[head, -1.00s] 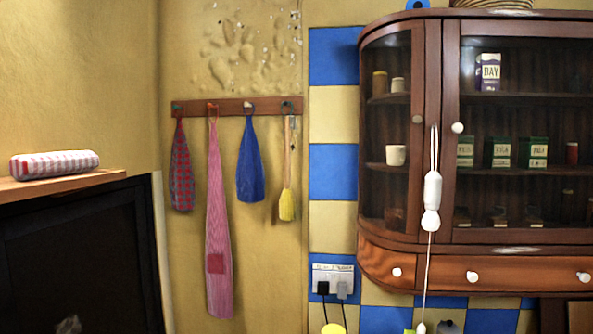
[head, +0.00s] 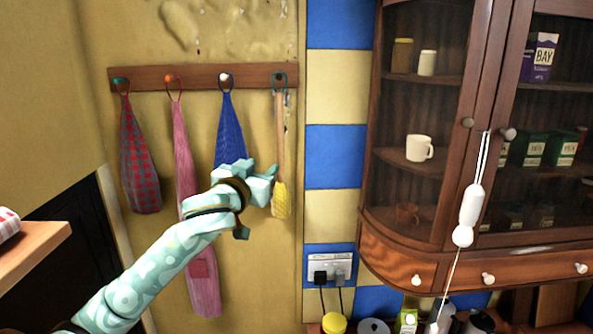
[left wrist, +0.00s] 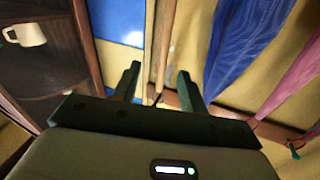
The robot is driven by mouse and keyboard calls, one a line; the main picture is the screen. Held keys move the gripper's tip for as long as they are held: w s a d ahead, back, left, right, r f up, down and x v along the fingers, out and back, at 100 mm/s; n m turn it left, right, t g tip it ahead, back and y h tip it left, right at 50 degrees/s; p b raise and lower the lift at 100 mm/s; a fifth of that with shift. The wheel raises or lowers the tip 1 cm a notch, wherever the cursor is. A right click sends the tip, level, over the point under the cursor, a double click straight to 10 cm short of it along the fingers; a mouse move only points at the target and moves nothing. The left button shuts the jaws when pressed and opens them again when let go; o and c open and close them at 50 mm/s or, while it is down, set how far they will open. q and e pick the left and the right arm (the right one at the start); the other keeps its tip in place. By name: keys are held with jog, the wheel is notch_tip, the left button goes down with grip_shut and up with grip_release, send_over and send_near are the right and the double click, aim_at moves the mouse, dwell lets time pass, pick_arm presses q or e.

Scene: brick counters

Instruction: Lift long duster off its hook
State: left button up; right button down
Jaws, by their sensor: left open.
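The long duster hangs by a loop from the rightmost hook (head: 279,77) of the wooden rack. It has a thin wooden handle (head: 280,135) and a yellow head (head: 281,202) at the bottom. My left gripper (head: 268,178) is open beside the duster, just above its yellow head, and partly covers the blue cloth. In the left wrist view the handle (left wrist: 164,40) shows between the two open fingers of my left gripper (left wrist: 157,82), and I cannot tell whether they touch it. The yellow head is not visible there. My right gripper is not in view.
A blue cloth (head: 229,125), a pink striped cloth (head: 185,165) and a red checked cloth (head: 139,160) hang left of the duster on the rack (head: 200,77). A glass cabinet (head: 440,225) stands to the right, with a white cord pull (head: 470,205) hanging before it.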

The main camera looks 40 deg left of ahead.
pick_arm(q)
jog(key=n, duration=0.1)
jog(key=p, duration=0.3)
send_near(278, 149)
jog(key=shift+n+g+y, duration=0.4)
jog(key=x, duration=0.5)
jog(key=shift+w+d, duration=0.2)
jog(key=shift+d, duration=0.15)
jog(key=shift+w+r, duration=0.1)
jog(key=shift+w, duration=0.45)
jog(key=shift+w+r+p, duration=0.15)
jog(key=shift+w+p, duration=0.1)
jog(key=shift+p, duration=0.15)
jog(key=p+x, duration=0.1)
jog(key=x, duration=0.3)
jog(key=shift+s+a+p, duration=0.2)
jog(key=shift+a+p, duration=0.1)
jog(key=shift+p, duration=0.1)
jog(key=shift+w+a, duration=0.15)
jog(key=shift+w, duration=0.3)
jog(key=shift+c, duration=0.6)
grip_shut()
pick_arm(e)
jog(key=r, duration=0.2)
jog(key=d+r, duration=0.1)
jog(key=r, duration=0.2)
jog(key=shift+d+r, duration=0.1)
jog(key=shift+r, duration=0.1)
